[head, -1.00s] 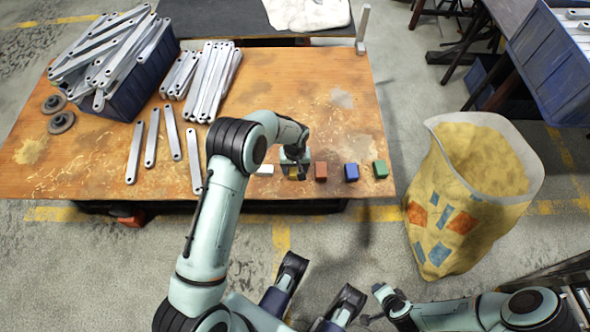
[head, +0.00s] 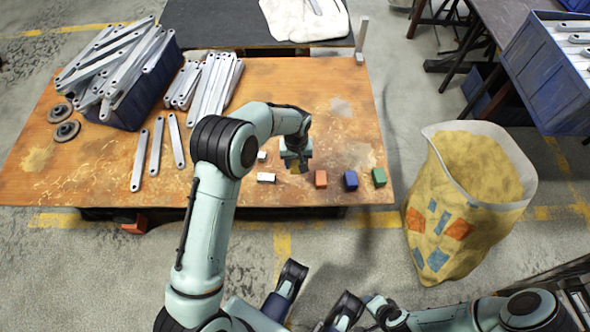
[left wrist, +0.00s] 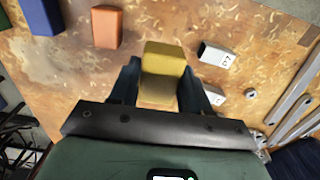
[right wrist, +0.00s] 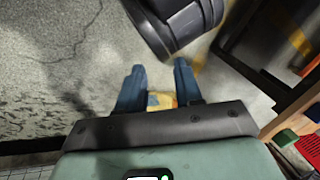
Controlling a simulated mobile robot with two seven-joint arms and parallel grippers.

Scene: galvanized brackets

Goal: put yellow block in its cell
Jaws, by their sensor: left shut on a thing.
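The yellow block (left wrist: 165,60) is between the two dark fingers of my left gripper (left wrist: 160,88), which is shut on it. In the head view the yellow block (head: 297,169) shows just below my left gripper (head: 297,163), over the front part of the wooden table (head: 340,130). The gap between block and table is hard to judge. My right gripper (right wrist: 159,82) is empty, its fingers apart, with floor beyond them. I cannot make out a cell for the yellow block.
Orange (head: 321,179), blue (head: 351,181) and green (head: 379,177) blocks stand right of the left gripper. Two small white blocks (head: 266,177) (head: 262,156) lie to its left. Metal bars (head: 156,147) and a blue crate (head: 150,95) fill the table's left. A yellow sack (head: 445,225) stands right.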

